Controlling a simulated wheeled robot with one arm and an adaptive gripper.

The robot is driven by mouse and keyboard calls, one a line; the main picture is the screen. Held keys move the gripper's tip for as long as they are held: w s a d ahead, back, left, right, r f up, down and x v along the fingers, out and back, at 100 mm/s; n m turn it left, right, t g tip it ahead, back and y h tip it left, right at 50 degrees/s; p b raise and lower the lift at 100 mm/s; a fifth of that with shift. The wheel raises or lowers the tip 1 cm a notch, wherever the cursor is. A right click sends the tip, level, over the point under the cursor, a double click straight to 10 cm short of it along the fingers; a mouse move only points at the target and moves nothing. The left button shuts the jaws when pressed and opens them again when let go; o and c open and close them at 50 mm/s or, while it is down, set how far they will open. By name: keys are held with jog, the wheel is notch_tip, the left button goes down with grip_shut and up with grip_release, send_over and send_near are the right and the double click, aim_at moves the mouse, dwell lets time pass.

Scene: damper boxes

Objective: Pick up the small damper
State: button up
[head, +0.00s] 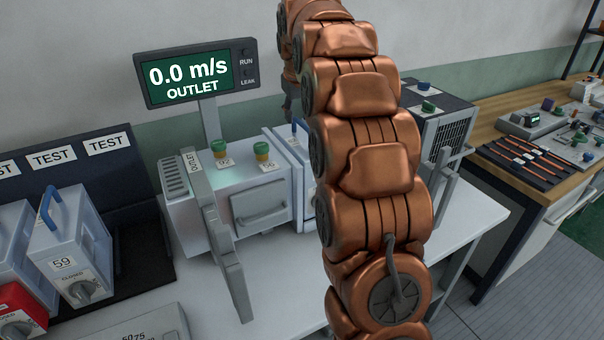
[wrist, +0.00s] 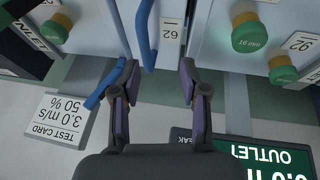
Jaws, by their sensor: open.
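A narrow pale box with a blue handle (head: 301,127) sits in the rig, mostly hidden behind my arm; I take it to be the small damper, but its size is hard to judge. In the wrist view a blue handle bar (wrist: 146,35) and a pale face with a numbered label (wrist: 171,32) show ahead of my gripper (wrist: 157,92). The gripper is open, its fingers apart, with nothing between the tips. A second blue piece (wrist: 108,86) lies close by the left finger; I cannot tell if they touch.
The outlet display (head: 196,79) reads 0.0 m/s. The rig housing (head: 235,190) has green-topped knobs (head: 219,149). Boxes with handles, one marked 59 (head: 62,263), stand left under TEST signs. A test card (wrist: 60,118) is near the left finger. A wooden bench (head: 530,180) is right.

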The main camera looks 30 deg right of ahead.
aim_at(302, 123)
jog(key=shift+w+d+f+p, duration=0.6)
jog(key=shift+w+f, duration=0.1)
jog(key=shift+f, duration=0.5)
jog(key=shift+w+d+f+p, duration=0.45)
jog(key=shift+w+d+f, duration=0.2)
jog(key=shift+f, duration=0.5)
jog(key=shift+w+d+f+p, duration=0.6)
jog(key=shift+w+f, duration=0.1)
jog(key=shift+f, duration=0.5)
grip_shut()
